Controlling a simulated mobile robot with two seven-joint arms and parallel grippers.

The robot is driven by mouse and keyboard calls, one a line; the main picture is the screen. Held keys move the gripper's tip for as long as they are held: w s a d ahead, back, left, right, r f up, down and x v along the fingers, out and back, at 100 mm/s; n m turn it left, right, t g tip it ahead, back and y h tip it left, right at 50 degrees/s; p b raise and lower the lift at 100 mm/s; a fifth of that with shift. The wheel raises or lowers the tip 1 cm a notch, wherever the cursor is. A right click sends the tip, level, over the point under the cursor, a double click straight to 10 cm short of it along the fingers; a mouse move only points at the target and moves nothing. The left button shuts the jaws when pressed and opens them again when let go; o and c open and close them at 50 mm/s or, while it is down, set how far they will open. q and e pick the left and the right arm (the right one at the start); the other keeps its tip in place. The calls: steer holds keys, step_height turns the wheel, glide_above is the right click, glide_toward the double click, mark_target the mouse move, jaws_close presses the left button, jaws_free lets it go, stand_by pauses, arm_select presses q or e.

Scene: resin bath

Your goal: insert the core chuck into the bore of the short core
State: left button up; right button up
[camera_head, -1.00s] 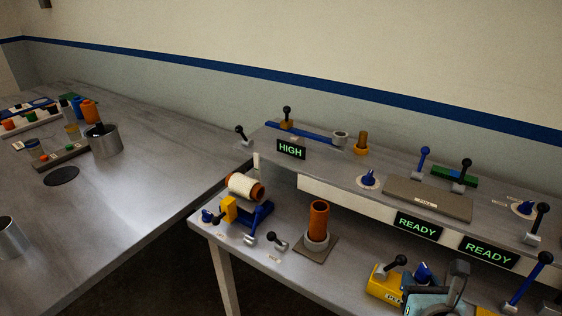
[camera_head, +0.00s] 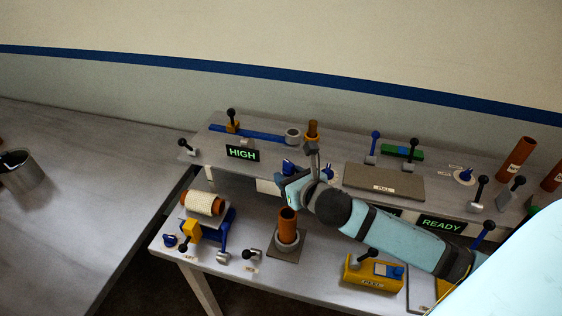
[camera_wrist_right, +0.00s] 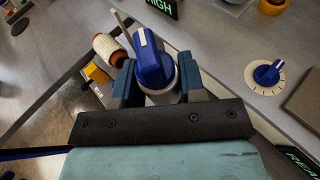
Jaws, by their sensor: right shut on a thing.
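The short core, an orange-brown tube (camera_head: 288,222), stands upright in a grey ring on a dark square plate, its open bore facing up. My right gripper (camera_head: 289,179) is above and behind it in the head view, apart from it. The gripper is shut on the core chuck (camera_wrist_right: 152,62), a blue piece with a white stripe and a grey round collar. The core is not clearly seen there. My left gripper is out of view.
A wound spool (camera_head: 204,203) in a blue cradle stands left of the core. A small black-knobbed lever (camera_head: 254,254) and a yellow box (camera_head: 374,273) stand near the front edge. Behind is a raised shelf with a dial (camera_head: 327,173) and a grey pad (camera_head: 384,183).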

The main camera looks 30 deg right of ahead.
steer(key=shift+s, duration=0.25)
steer(key=shift+r+p, duration=0.1)
steer(key=shift+p, duration=0.25)
step_height(320, 180, down, 3)
steer(key=shift+r+b, duration=0.2)
steer(key=shift+b, duration=0.6)
steer(key=shift+f+b, duration=0.4)
steer(key=shift+f, duration=0.7)
steer(key=shift+w+f+b, duration=0.1)
steer(key=shift+f+b, duration=0.3)
steer(key=shift+f, duration=0.15)
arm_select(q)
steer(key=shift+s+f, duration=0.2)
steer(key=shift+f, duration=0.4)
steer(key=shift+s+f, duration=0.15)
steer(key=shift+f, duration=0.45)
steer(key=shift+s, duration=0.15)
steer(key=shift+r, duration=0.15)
